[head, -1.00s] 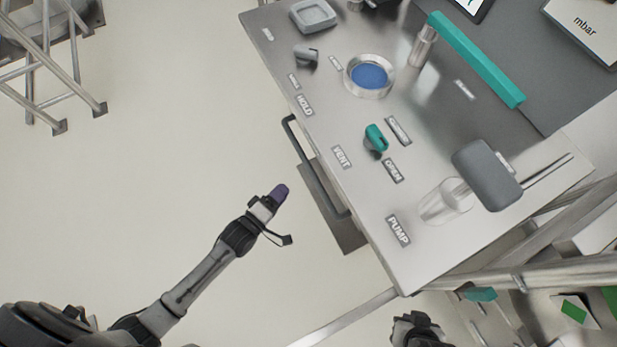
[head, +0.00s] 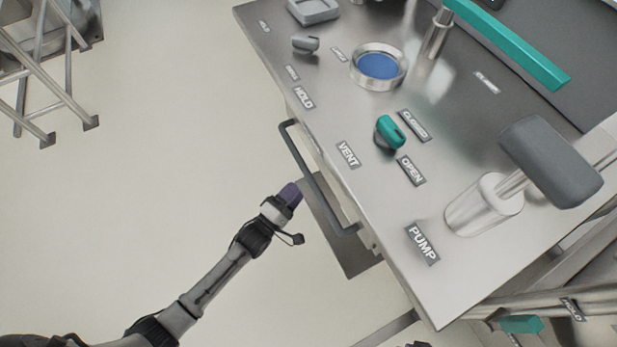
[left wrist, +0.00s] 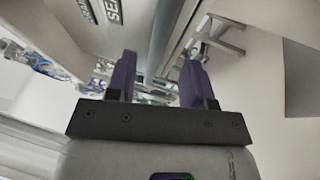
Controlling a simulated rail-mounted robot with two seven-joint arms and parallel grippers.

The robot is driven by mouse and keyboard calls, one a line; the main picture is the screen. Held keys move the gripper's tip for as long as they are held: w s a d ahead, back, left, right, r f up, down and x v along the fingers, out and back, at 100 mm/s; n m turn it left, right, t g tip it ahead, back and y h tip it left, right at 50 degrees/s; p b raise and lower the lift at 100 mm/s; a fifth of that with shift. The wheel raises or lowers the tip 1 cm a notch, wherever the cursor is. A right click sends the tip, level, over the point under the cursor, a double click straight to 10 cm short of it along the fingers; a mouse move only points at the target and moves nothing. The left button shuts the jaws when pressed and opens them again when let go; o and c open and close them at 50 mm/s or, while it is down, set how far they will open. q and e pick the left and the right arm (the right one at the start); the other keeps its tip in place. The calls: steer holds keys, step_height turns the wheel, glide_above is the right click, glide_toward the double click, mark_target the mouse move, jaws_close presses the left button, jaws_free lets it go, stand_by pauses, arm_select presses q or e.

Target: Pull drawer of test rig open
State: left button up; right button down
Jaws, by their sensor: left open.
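The test rig (head: 310,70) is a steel worktop at the right of the head view. A dark grey bar handle (head: 318,185) stands out from its left side, below the worktop edge. The drawer front behind it is mostly hidden under that edge. My left gripper (head: 291,192) is beside the handle, near its lower half, with purple fingers pointing toward it. In the left wrist view the left gripper (left wrist: 160,75) is open, and a grey bar (left wrist: 166,40) runs between or beyond its fingers; I cannot tell its depth. My right gripper is not clearly visible.
The worktop carries a teal knob (head: 391,131), a blue-faced gauge (head: 378,66), a grey pump handle (head: 550,165) and a long teal lever (head: 508,42). A metal frame (head: 45,70) stands at the upper left. The floor left of the rig is clear.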

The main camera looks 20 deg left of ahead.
mark_target(308, 176)
arm_select(q)
steer(key=shift+b+x, duration=1.1)
steer(key=shift+x, duration=2.25)
steer(key=c, duration=0.7)
jaws_close()
